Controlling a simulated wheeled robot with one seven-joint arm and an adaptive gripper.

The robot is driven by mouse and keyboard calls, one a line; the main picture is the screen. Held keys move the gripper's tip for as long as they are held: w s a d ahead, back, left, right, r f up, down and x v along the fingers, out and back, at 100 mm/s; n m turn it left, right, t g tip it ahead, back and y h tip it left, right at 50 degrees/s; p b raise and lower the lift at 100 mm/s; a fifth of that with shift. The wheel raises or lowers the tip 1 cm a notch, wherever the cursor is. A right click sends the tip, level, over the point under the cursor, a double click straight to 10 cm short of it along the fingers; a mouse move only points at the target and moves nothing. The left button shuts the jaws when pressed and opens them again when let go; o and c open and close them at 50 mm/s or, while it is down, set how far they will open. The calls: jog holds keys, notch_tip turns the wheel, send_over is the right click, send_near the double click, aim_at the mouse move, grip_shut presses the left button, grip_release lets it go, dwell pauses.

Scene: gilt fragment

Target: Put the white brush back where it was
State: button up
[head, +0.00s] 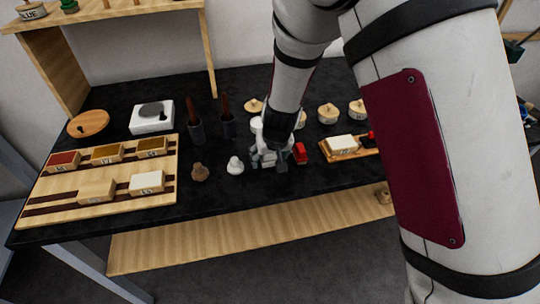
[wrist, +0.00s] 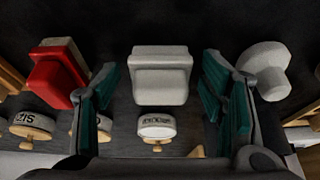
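A white block-shaped object with a stepped top, which looks like the white brush (wrist: 162,73), lies between my fingers in the wrist view. My gripper (wrist: 160,98) is open, with a teal-padded finger on each side and narrow gaps between the pads and the white object. In the head view my gripper (head: 276,158) is low over the black table, and it mostly hides the white object. A similar red object (wrist: 58,76) is beside the left finger in the wrist view; it also shows in the head view (head: 300,152).
A white knob-shaped piece (head: 235,165) and a brown one (head: 200,172) stand left of my gripper. A wooden board (head: 70,205) with coloured labelled blocks is farther left. Dark cups (head: 196,132) with brown handles and lidded pots (head: 328,113) stand behind.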

jog(key=s+d+r+p, duration=0.1)
jog(key=s+d+r, duration=0.35)
jog(key=r, duration=0.35)
jog(key=s+d+r+m+y+p, duration=0.1)
jog(key=s+d+r, duration=0.3)
jog(key=r, duration=0.5)
jog(key=s+d+r+p, duration=0.1)
jog(key=s+d+r, duration=0.2)
jog(key=s+r, duration=0.35)
jog(key=s+d+r+m+h, duration=0.1)
jog(key=s+d+r, duration=0.3)
jog(key=s, duration=0.3)
jog(key=s+d+r+m+h, duration=0.1)
jog(key=s+d+r, duration=0.2)
jog(key=s+d, duration=0.3)
jog(key=shift+s+d+r+t, duration=0.3)
jog(key=shift+s+r, duration=0.05)
jog(key=shift+s, duration=0.65)
